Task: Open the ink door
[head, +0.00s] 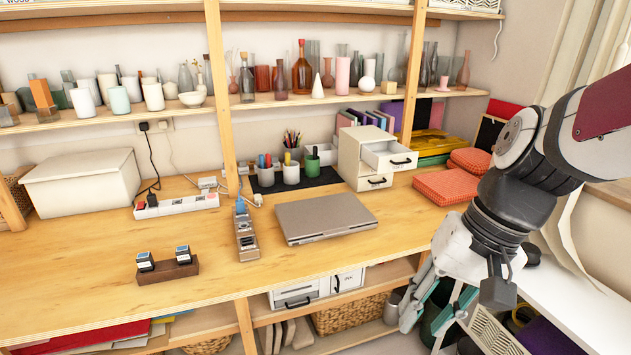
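Two small dark ink-like blocks with pale blue and white labels (183,254) stand in a wooden holder (168,272) at the left front of the table. My gripper (428,318) points downward off the table's front right edge, well to the right of the holder. Its two grey-green fingers look spread apart, with nothing seen between them. My arm hides part of the white surface at the lower right.
A white unit with dark handles (298,294) sits under the table. The table's front left is mostly clear.

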